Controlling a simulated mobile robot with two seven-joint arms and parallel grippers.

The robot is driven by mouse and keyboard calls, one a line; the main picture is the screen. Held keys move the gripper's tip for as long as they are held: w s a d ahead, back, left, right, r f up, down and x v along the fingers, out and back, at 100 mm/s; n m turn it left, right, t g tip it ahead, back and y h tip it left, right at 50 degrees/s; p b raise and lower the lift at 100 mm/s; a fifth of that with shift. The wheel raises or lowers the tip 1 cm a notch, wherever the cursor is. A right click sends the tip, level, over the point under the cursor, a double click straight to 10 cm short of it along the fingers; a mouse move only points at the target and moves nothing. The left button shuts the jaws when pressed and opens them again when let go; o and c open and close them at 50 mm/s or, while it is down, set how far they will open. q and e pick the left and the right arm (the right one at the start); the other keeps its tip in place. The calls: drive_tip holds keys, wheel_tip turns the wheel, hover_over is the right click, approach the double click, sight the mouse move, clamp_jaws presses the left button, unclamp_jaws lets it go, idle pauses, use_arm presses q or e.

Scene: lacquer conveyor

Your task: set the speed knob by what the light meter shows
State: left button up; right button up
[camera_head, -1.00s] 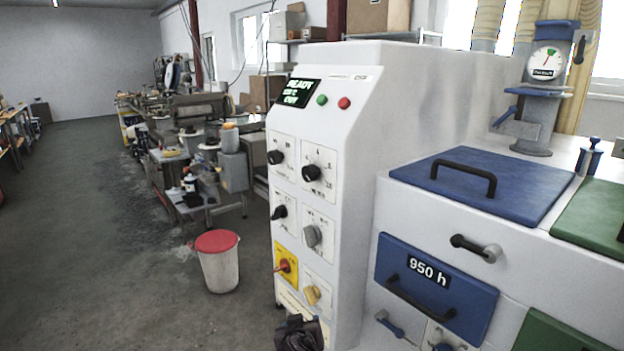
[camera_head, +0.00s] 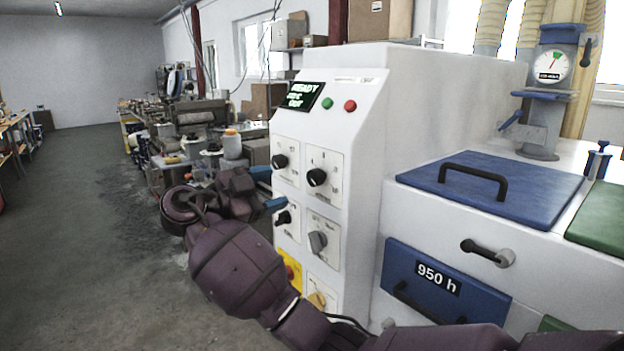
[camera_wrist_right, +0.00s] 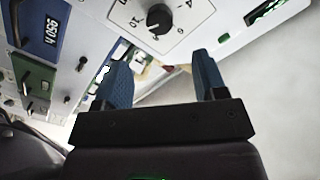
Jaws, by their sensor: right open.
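The white control panel (camera_head: 345,125) carries several knobs, including an upper left black knob (camera_head: 278,161), an upper right black knob (camera_head: 316,177) and a grey knob (camera_head: 317,241). Their labels are too small to read, so I cannot tell which is the speed knob. A round dial meter (camera_head: 550,64) with a green sector sits on a blue and grey stand at upper right; its exact reading is unclear. My right gripper (camera_head: 269,189) is open and empty, just left of the panel. In the right wrist view, a black knob (camera_wrist_right: 158,18) on a numbered scale lies beyond the open blue fingers (camera_wrist_right: 160,65).
A lit display (camera_head: 297,95), a green button (camera_head: 327,104) and a red button (camera_head: 350,106) are above the knobs. A cluttered line of benches runs behind the arm. Open floor lies at left.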

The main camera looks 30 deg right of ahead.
sight(311, 179)
drive_tip(key=d+p, duration=0.2)
drive_tip(key=d, duration=0.7)
drive_tip(key=shift+w, duration=0.2)
drive_tip(key=shift+d, duration=0.7)
drive_tip(key=shift+f, duration=0.1)
drive_tip(key=c, duration=0.9)
